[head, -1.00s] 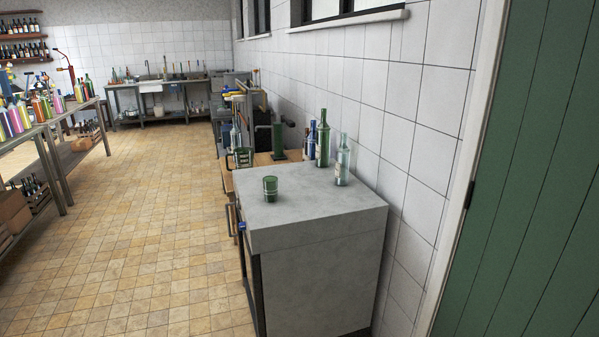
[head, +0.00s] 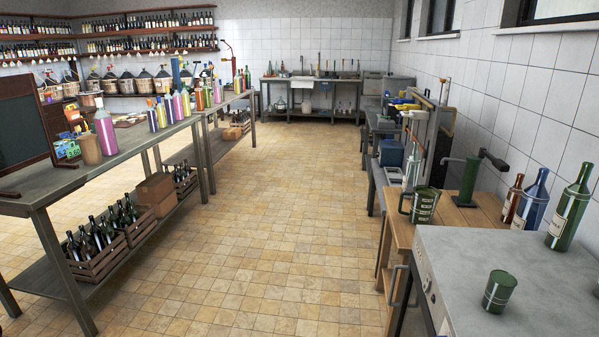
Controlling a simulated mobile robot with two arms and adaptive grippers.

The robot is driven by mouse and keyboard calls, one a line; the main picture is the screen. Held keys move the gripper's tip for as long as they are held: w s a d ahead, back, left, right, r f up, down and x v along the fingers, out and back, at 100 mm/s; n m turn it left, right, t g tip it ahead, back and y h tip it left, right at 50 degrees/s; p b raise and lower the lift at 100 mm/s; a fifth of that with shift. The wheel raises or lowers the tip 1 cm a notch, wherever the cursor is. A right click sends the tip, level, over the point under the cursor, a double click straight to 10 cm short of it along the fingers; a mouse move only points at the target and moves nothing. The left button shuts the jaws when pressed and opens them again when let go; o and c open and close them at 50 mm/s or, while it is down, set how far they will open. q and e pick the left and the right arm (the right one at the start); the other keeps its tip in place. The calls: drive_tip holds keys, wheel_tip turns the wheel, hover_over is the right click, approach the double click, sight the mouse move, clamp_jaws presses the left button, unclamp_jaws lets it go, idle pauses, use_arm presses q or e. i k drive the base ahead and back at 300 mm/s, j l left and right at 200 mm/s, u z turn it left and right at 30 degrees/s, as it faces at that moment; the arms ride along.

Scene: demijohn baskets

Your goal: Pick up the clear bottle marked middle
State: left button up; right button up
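No bottle with a readable "middle" mark shows. A pale, clear-looking bottle (head: 411,168) stands upright behind the green mug at the right; its marking is too small to read. On the right, a green bottle (head: 569,208), a blue bottle (head: 530,201) and a brown bottle (head: 512,198) stand upright near the tiled wall, each with a light label I cannot read. The clear bottle seen earlier on the grey counter is outside this view. Neither of my grippers is in view.
A grey-topped counter (head: 505,262) at the right holds a green cup (head: 498,291). A green mug (head: 424,205) stands on the wooden table (head: 462,222) behind. A long table (head: 110,165) with colourful bottles lines the left. The tiled floor (head: 262,240) between is clear.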

sight(413, 163)
drive_tip(key=i+j+z, duration=0.15)
drive_tip(key=i+z, duration=0.35)
drive_tip(key=i+j+z, duration=0.5)
drive_tip(key=i, duration=0.15)
drive_tip(key=i+j+z, duration=0.5)
